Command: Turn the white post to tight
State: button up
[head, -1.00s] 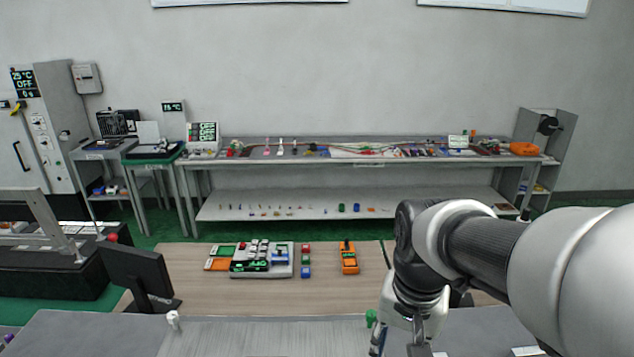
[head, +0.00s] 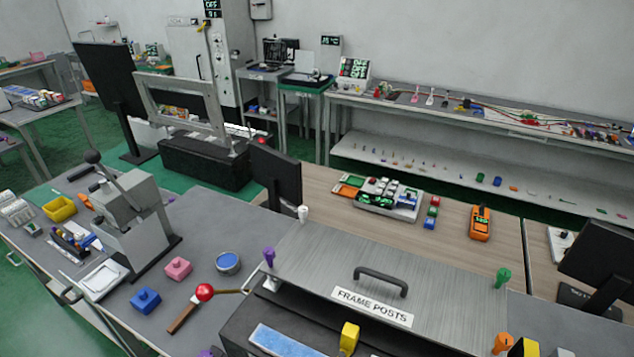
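The white post (head: 303,214) is a small upright knob at the back left corner of a grey ribbed plate (head: 430,270). The plate has a dark handle (head: 382,280) and a label reading FRAME POSTS (head: 372,306). No marking for tight can be made out at the post. My gripper and arm are out of the head view, so nothing is seen touching the post.
A purple post (head: 269,256), a green post (head: 503,277) and an orange post (head: 503,342) stand around the plate. A dark monitor (head: 277,177) rises close behind the white post. A red-ball lever (head: 204,292) lies left.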

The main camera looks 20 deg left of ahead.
aim_at(302, 210)
jog(key=u, duration=1.15)
